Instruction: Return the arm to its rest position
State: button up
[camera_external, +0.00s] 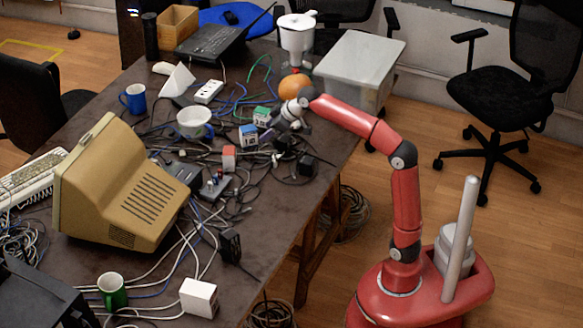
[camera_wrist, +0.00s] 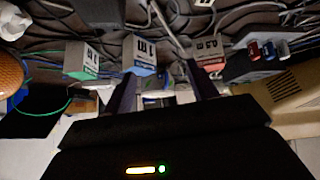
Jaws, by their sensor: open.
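My red arm (camera_external: 350,116) reaches from the right over the cluttered table (camera_external: 268,250). My gripper (camera_external: 268,136) is low over the table, close to several small boxes and the cables. In the wrist view my gripper (camera_wrist: 162,76) has its two dark fingers spread apart, with nothing held between them. A blue-sided box (camera_wrist: 139,56) shows just beyond the gap, a green-sided box (camera_wrist: 83,60) to the left and a red-sided box (camera_wrist: 208,54) to the right. I cannot tell whether a finger touches any box.
An orange ball (camera_external: 295,86), a clear bin (camera_external: 361,62) and a white pitcher (camera_external: 296,36) stand beyond my gripper. A white cup (camera_external: 194,123) and a beige monitor (camera_external: 112,188) stand to the left. Cables cover much of the table.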

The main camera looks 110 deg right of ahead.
jog(key=a+f+n+p, duration=0.1)
jog(key=a+n, duration=0.1)
jog(key=a, duration=0.7)
jog(key=s+a+f+n+y+p, duration=0.1)
jog(key=a+f+n, duration=0.1)
jog(key=a, duration=0.8)
jog(key=a+f+n+t+y+p, duration=0.1)
jog(key=a+n, duration=0.1)
jog(key=a, duration=0.8)
jog(key=shift+s+a+f, duration=0.15)
jog(key=shift+s+f, duration=0.05)
jog(key=shift+f, duration=0.1)
jog(key=s+a+f+g+y, duration=0.1)
jog(key=s+a+f, duration=0.3)
jog(key=s+f, duration=0.2)
jog(key=s+a+f+y, duration=0.2)
jog(key=s+a+f, duration=0.2)
jog(key=s+f, duration=0.2)
notch_tip(320, 180, down, 3)
jog(key=shift+s+a+r+n+g+y+p, duration=0.2)
jog(key=shift+n+g+y+p, duration=0.1)
jog(key=shift+g+p, duration=0.1)
